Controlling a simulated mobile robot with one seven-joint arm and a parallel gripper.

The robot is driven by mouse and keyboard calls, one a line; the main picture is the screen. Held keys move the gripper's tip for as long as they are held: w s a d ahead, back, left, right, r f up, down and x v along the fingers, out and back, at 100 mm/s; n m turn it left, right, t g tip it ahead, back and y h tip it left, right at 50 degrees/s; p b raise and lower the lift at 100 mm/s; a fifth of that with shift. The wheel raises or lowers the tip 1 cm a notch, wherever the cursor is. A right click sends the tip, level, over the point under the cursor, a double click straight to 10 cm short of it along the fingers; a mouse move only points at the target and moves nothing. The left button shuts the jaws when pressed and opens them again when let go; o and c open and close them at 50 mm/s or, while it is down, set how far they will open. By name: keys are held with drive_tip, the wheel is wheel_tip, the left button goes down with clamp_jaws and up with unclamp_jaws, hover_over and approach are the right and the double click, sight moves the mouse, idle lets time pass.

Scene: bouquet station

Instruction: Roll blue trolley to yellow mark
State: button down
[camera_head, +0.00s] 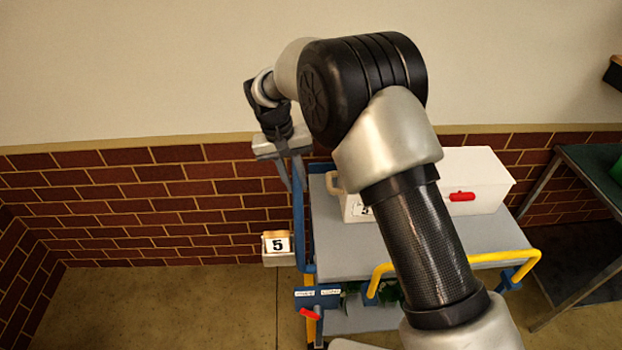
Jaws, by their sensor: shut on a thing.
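The blue trolley (375,263) stands ahead of me, with grey shelves, blue posts at its left end and a yellow rail along its near edge. My gripper (290,178) is at the top of the blue frame at the trolley's left end. It is shut on that frame, though the fingers are small and partly hidden in this view. My arm crosses in front and hides the middle of the trolley. I see no yellow mark on the floor in view.
A white box (478,180) with a red latch sits on the trolley's top shelf. A number 5 sign (277,244) stands left of the trolley. A dark green table (592,170) stands close on the right. The brick wall (130,200) is behind; floor at left is clear.

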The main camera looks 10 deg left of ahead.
drive_tip(key=shift+s+a, duration=0.25)
drive_tip(key=shift+a, duration=0.5)
drive_tip(key=shift+a, duration=0.1)
drive_tip(key=c, duration=1.6)
unclamp_jaws()
drive_tip(key=shift+a, duration=0.1)
drive_tip(key=a+r, duration=0.1)
drive_tip(key=r, duration=0.4)
drive_tip(key=a+r, duration=0.1)
drive_tip(key=r, duration=0.5)
drive_tip(key=s+a+r, duration=0.1)
drive_tip(key=r, duration=0.5)
drive_tip(key=shift+r, duration=0.1)
